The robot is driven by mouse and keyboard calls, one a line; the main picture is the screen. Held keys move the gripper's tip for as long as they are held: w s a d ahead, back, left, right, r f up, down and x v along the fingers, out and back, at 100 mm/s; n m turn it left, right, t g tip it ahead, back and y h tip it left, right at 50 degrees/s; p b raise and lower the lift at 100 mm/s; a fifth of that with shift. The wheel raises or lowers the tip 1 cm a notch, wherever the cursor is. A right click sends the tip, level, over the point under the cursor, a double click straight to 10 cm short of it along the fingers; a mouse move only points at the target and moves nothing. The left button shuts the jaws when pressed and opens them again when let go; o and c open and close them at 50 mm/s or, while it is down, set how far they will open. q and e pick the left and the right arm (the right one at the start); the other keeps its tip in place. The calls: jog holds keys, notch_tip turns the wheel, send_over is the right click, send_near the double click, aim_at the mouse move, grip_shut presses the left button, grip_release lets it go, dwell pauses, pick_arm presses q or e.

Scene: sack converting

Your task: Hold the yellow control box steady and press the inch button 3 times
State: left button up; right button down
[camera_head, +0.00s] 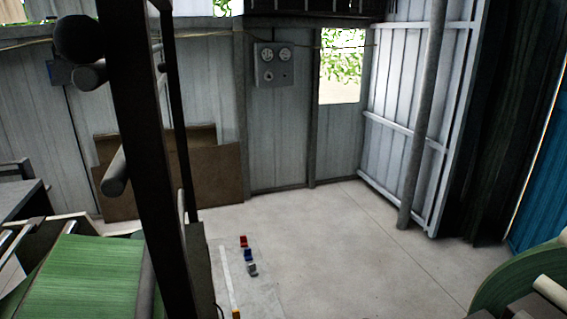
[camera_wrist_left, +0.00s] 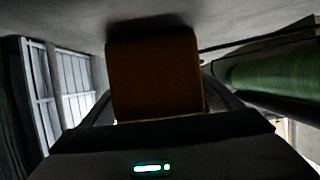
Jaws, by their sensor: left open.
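An orange-brown box (camera_wrist_left: 155,72), which looks like the yellow control box in shadow, fills the middle of the left wrist view. No buttons can be made out on the face I see. My left gripper (camera_wrist_left: 158,98) is open, with dark fingers partly visible on either side of the box. I cannot tell whether they touch it. In the head view neither gripper shows. A small yellow-orange item (camera_head: 236,313) is at the bottom edge there, too small to identify. My right gripper is out of view.
A dark upright frame post (camera_head: 140,150) stands at the left of the head view beside a green roll (camera_head: 90,270). Small red (camera_head: 243,241), blue (camera_head: 248,255) and grey (camera_head: 252,269) items lie on the floor. Another green roll (camera_head: 520,285) is lower right. The middle floor is clear.

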pick_arm(q)
jog(key=v, duration=1.1)
jog(key=shift+s+r, duration=0.1)
jog(key=shift+s, duration=0.1)
jog(key=shift+d, duration=0.1)
